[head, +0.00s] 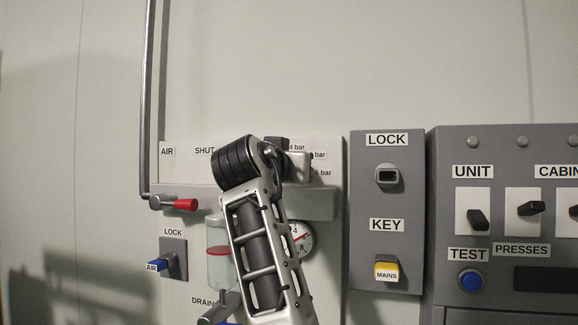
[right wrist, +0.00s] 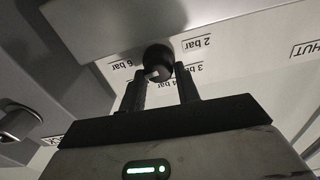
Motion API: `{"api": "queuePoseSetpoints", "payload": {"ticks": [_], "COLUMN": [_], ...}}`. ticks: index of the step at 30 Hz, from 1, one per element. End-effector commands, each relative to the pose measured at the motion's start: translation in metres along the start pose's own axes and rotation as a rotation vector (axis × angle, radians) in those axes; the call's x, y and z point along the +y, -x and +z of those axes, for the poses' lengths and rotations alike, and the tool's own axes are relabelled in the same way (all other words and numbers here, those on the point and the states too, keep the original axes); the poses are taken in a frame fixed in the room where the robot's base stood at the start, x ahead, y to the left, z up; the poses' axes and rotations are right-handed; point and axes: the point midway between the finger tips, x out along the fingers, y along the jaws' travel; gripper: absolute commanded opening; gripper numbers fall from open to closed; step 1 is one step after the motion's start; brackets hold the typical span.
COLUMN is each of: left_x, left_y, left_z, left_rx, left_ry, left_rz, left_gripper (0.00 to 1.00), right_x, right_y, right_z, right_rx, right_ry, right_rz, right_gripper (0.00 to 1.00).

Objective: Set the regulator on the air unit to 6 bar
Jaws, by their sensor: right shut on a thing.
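The air unit (head: 180,240) is a pale panel with a grey bar across it. My right gripper (right wrist: 160,73) is shut on the black regulator knob (right wrist: 158,54), one finger on each side. A pale mark on the knob faces the bar labels; I cannot tell exactly which value it marks. Labels 2 bar (right wrist: 197,43) and 6 bar (right wrist: 122,65) show upside down in the right wrist view; the left finger covers part of the scale. In the head view my right arm hides the knob. The gauge (head: 303,238) has a red needle and is partly covered. My left gripper is out of view.
A red-handled valve (head: 180,204) sits left on the air unit, above a lock block (head: 173,258). A drain valve stands low behind my arm. Right are a lock-and-key panel (head: 388,205) and a grey cabinet (head: 500,145) with switches.

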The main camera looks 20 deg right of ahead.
Motion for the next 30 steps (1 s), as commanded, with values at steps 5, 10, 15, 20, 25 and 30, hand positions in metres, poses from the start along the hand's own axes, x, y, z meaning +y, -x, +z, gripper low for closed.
{"api": "queuePoseSetpoints", "payload": {"ticks": [5,10,15,20,25,30], "left_x": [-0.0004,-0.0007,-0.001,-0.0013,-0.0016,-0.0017], "left_y": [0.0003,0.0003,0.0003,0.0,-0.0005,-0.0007], "left_z": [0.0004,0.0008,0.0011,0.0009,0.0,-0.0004], "left_rx": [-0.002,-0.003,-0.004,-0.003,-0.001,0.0], "left_ry": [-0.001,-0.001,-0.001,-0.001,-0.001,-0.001], "left_rz": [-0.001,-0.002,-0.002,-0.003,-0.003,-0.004], "left_gripper": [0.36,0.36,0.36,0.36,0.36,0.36], "right_x": [0.0005,0.0006,0.0013,0.0015,0.0015,0.0014], "right_y": [-0.0002,0.0,-0.0003,-0.0005,-0.0005,-0.0005], "right_z": [0.0031,0.0036,0.004,0.0043,0.0045,0.0047], "right_rx": [-0.009,-0.009,-0.01,-0.01,-0.011,-0.011], "right_ry": [-0.128,-0.217,-0.271,-0.296,-0.302,-0.301], "right_rz": [0.002,0.001,0.003,0.004,0.004,0.003], "right_gripper": [0.09,0.09,0.09,0.09,0.09,0.09]}}
